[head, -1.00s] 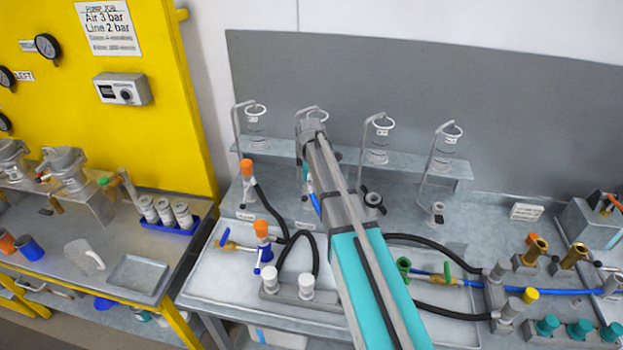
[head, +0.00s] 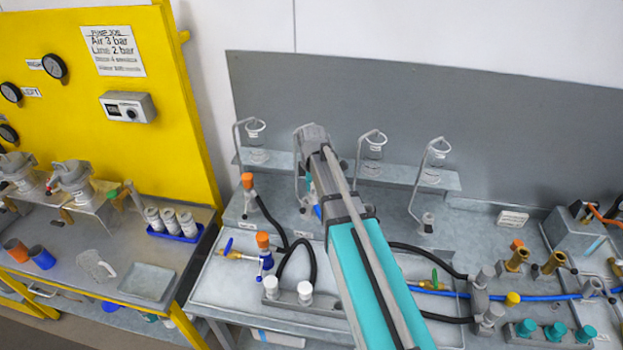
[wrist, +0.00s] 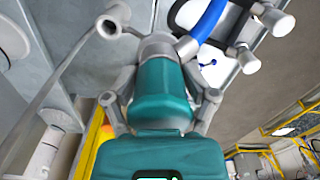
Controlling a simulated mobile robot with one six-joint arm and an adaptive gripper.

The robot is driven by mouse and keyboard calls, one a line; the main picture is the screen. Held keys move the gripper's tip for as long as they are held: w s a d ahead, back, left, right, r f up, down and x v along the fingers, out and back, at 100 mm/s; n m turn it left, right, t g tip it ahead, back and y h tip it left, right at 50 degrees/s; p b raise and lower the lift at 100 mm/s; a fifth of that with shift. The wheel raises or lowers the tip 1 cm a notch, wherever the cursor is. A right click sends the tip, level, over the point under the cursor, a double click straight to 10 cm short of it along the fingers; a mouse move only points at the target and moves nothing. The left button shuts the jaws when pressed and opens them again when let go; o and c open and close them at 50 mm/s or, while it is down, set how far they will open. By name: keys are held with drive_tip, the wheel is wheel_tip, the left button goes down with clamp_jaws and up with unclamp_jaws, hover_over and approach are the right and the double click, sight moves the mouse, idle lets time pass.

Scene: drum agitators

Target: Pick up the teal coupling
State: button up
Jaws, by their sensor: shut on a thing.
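My gripper (head: 312,140) is at the far end of my teal and grey arm, in front of the ring stands in the head view.
Ring stands with glassware, such as the right one (head: 436,155), line the back shelf. Black hoses (head: 300,250) and a blue hose (head: 545,296) cross the bench. A side table (head: 85,240) with a grey tray (head: 147,281) and a blue rack (head: 176,235) stands left.

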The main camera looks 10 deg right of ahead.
drive_tip(key=shift+s+r+p, duration=0.25)
drive_tip(key=shift+s+r, duration=0.1)
drive_tip(key=shift+s, duration=0.5)
drive_tip(key=shift+s+r+p, duration=0.3)
drive_tip(key=shift+s+r, duration=0.1)
drive_tip(key=shift+s, duration=0.4)
drive_tip(key=shift+s+r+p, duration=0.25)
drive_tip(key=shift+s+r, duration=0.1)
drive_tip(key=shift+s, duration=0.5)
drive_tip(key=shift+s+r, duration=0.1)
drive_tip(key=shift+r, duration=0.05)
